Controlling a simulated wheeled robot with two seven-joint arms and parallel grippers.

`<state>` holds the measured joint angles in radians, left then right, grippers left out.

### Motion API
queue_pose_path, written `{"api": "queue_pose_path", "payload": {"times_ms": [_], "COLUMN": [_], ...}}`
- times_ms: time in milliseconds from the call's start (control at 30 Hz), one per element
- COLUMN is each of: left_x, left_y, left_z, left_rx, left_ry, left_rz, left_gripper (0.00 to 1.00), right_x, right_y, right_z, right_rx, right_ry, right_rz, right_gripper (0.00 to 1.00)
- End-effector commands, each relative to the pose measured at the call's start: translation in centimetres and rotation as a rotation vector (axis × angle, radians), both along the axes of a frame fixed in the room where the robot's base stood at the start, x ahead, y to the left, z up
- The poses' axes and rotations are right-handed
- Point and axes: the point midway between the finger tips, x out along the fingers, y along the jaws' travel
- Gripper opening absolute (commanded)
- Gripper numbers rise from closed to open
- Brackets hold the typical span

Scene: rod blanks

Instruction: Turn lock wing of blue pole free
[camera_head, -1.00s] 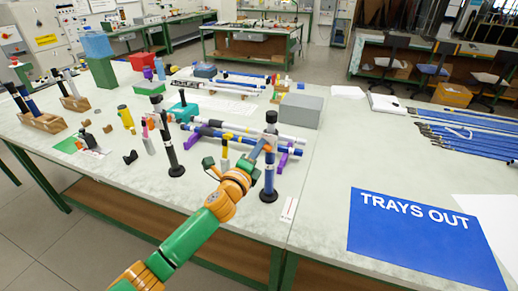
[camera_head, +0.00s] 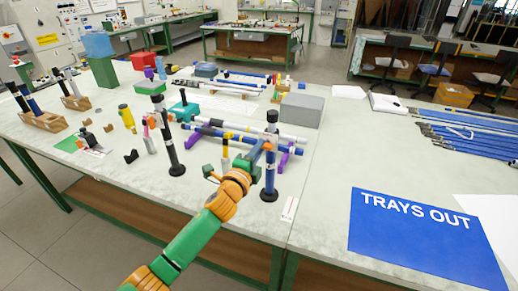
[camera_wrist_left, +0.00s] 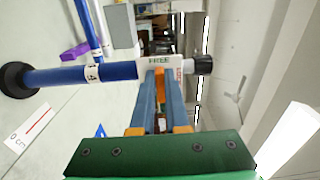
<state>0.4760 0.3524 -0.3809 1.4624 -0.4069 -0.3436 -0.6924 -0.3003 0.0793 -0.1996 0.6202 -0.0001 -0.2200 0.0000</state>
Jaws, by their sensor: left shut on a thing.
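The blue pole (camera_head: 269,178) stands upright on a round black foot, with a black top (camera_head: 271,116) and a white collar (camera_wrist_left: 154,70) below it. In the left wrist view the pole (camera_wrist_left: 70,75) lies sideways, and the collar bears the words FREE and LOCK. My left gripper (camera_head: 261,150) reaches the collar from the left. In the wrist view its two blue-grey fingers (camera_wrist_left: 159,80) close around the orange lock wing (camera_wrist_left: 159,88). The wing is mostly hidden between them, so its exact angle is unclear. My right gripper is not in view.
A black pole (camera_head: 168,145) stands upright to the left. Blue and white rods lie on purple rests (camera_head: 285,158) behind the blue pole. A grey box (camera_head: 302,110) stands behind. A blue TRAYS OUT mat (camera_head: 420,235) lies at the right, with bare table before it.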

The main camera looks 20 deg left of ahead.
Motion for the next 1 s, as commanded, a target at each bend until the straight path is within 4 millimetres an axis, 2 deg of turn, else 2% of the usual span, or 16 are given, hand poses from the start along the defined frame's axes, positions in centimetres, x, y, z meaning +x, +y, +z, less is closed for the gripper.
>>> {"api": "queue_pose_path", "payload": {"times_ms": [167,200,267,300,667,1000], "left_x": [0.0,0.0,0.0,0.0,-0.6,-6.0], "left_y": [0.0,0.0,0.0,0.0,0.0,0.3], "left_z": [0.0,0.0,0.0,0.0,-0.1,-0.3], "left_rx": [-0.001,-0.001,0.0,0.0,0.001,0.0], "left_ry": [0.001,0.001,0.0,0.0,0.001,0.002], "left_rz": [-0.001,-0.001,-0.001,-0.001,-0.001,-0.002], "left_gripper": [0.0,0.24,0.4,0.44,0.44,0.44], "right_x": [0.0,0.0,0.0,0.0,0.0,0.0], "right_y": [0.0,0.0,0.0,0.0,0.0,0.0], "right_z": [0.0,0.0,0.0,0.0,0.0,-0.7], "right_rx": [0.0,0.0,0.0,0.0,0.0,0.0], "right_ry": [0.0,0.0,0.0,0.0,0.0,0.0], "right_rz": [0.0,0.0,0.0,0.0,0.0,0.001], "right_gripper": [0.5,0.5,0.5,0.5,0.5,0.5]}}
